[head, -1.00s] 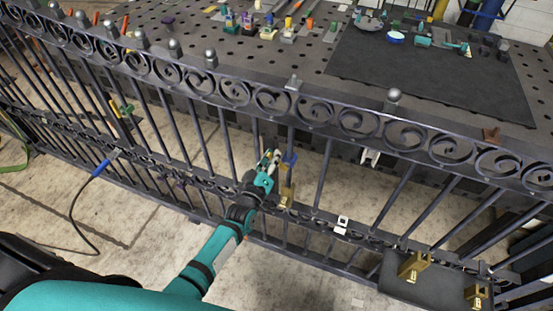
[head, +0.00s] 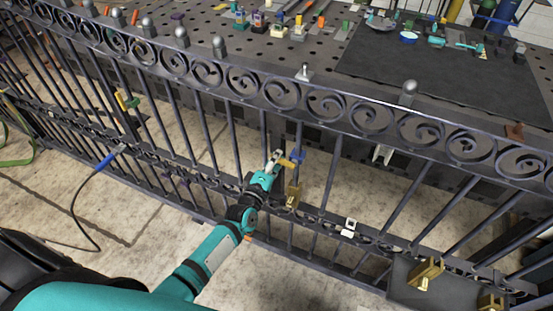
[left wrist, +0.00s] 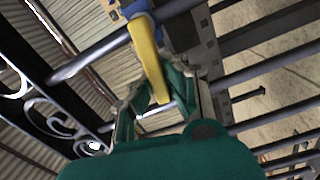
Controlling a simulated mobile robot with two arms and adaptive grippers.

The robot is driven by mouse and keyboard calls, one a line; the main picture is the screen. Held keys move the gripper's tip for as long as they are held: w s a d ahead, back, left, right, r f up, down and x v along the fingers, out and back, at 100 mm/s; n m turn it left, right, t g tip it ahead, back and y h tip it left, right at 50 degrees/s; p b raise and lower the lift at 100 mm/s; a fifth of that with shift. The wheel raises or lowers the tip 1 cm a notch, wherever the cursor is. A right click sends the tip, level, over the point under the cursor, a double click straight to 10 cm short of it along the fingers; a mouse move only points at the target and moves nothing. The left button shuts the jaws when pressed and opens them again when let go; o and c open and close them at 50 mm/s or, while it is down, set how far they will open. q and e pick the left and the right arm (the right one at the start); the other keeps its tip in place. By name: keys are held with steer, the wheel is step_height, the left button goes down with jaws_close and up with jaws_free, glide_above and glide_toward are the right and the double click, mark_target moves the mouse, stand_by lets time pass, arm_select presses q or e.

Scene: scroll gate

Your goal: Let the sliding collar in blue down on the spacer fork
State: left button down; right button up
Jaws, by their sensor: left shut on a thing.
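The blue sliding collar (head: 298,157) sits around an upright bar of the dark gate. A yellow piece (head: 286,163) touches it on its left side; I cannot tell whether this is the spacer fork or a handle of the collar. My left gripper (head: 276,160) is shut on the yellow piece, just left of the collar. In the left wrist view the yellow piece (left wrist: 148,55) runs between the fingers up to the blue collar (left wrist: 178,28). A brass block (head: 292,195) is on the gate below the collar. My right gripper is out of view.
A scrolled top rail (head: 282,93) and close upright bars hem in the left gripper. White brackets (head: 350,227) and brass brackets (head: 425,273) are to the right. A perforated table (head: 260,50) with tools and a dark mat (head: 440,80) stands behind.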

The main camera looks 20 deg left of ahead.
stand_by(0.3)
arm_select(q)
steer(key=c, duration=1.3)
jaws_free()
steer(key=shift+s, duration=0.1)
steer(key=s, duration=1.2)
steer(key=shift+a, duration=0.2)
steer(key=shift+w+f, duration=0.1)
